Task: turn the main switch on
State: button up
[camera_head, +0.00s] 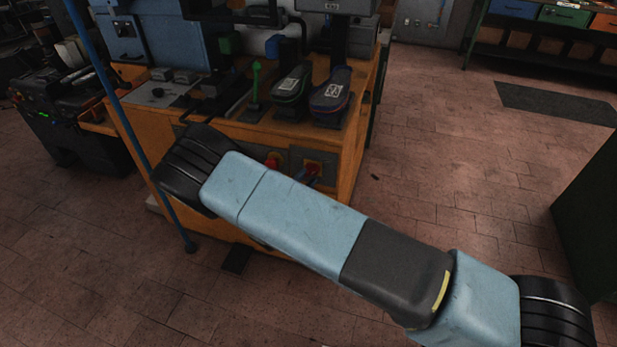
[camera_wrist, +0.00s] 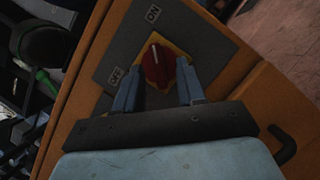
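The main switch is a red rotary knob (camera_wrist: 156,66) on a yellow plate on a grey panel (camera_wrist: 118,48). An ON label (camera_wrist: 153,13) is above it in the wrist view and an OFF label (camera_wrist: 116,77) is to its left. A pale mark on the knob faces roughly up in that view, on the ON side; its exact setting is hard to read. My gripper (camera_wrist: 160,65) is open, with one blue finger on each side of the knob. I cannot tell whether the fingers touch it. In the head view my arm partly hides the panel.
The panel is on the front of an orange bench (camera_head: 352,155). Another red control (camera_head: 272,163) is to its left. Shoes (camera_head: 330,92) and a green handle (camera_head: 256,82) are on top. A blue pole (camera_head: 118,115) stands at left. Floor at right is mostly clear.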

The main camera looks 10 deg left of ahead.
jog(key=v, duration=1.1)
jog(key=shift+s+f, duration=0.2)
jog(key=shift+s, duration=0.1)
jog(key=shift+a+r, duration=0.1)
jog(key=w+d+r+m+g+h, duration=0.2)
jog(key=w+d+r+m+g, duration=0.2)
jog(key=d+r+m+g, duration=0.7)
jog(key=w+d+r+m+g+h, duration=0.1)
jog(key=w+d+r+m+g, duration=0.4)
jog(key=d+r, duration=1.15)
jog(key=s+d+r+m+g+y, duration=0.25)
jog(key=s+d+r+y, duration=0.45)
jog(key=s+d+r, duration=0.4)
jog(key=s+d+r+m+t+y, duration=0.3)
jog(key=s+d+r, duration=0.3)
jog(key=s+r, duration=0.3)
jog(key=s+t, duration=0.1)
jog(key=s, duration=0.1)
jog(key=shift+s+d+m+y, duration=0.15)
jog(key=shift+s+m+y, duration=0.15)
jog(key=shift+s+m, duration=0.1)
